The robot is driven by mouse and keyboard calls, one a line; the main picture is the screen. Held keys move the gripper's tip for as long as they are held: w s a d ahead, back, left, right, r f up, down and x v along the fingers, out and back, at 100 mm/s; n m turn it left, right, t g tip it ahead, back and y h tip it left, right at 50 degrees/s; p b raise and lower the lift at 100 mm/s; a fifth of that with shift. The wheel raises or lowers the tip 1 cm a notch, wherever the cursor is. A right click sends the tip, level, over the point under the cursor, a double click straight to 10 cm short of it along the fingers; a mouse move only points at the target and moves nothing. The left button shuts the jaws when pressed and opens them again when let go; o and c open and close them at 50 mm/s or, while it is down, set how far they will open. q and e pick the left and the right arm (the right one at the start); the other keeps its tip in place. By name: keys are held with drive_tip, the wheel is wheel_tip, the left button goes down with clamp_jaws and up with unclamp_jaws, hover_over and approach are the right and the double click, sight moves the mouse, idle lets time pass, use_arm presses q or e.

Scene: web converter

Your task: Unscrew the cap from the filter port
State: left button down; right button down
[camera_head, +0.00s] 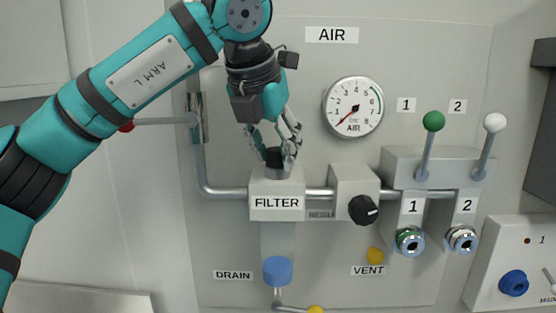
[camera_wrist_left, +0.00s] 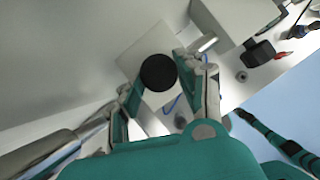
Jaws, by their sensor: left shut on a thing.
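The filter block (camera_head: 258,187), labelled FILTER, is on the panel in the middle of the head view. A black round cap (camera_head: 273,158) stands on its top. My left gripper (camera_head: 279,156) reaches down from above and is shut on the cap, one finger on each side. In the left wrist view the cap (camera_wrist_left: 158,73) shows as a dark disc between the two fingertips (camera_wrist_left: 158,80), over the pale block (camera_wrist_left: 131,62). The cap appears seated on the block; I cannot tell how far it is turned.
A pipe (camera_head: 225,192) runs into the block. Right of it are a black regulator knob (camera_head: 363,210), the air gauge (camera_head: 353,107) and green (camera_head: 433,121) and white (camera_head: 495,123) levers. A red-ended valve handle (camera_head: 160,121) sticks out left.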

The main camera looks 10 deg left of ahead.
use_arm(q)
drive_tip(key=n, duration=0.1)
drive_tip(key=n+y, duration=0.1)
drive_tip(key=shift+d+f+n+b, duration=0.1)
drive_tip(key=shift+d+n+b, duration=0.1)
drive_tip(key=shift+n+b, duration=0.1)
drive_tip(key=shift+n+y, duration=0.5)
drive_tip(key=shift+d+n+y, duration=0.1)
drive_tip(key=shift+n+y, duration=0.2)
drive_tip(key=shift+n, duration=0.3)
drive_tip(key=n+y, duration=0.1)
drive_tip(key=n, duration=0.1)
drive_tip(key=shift+d+n, duration=0.15)
drive_tip(key=shift+n, duration=0.25)
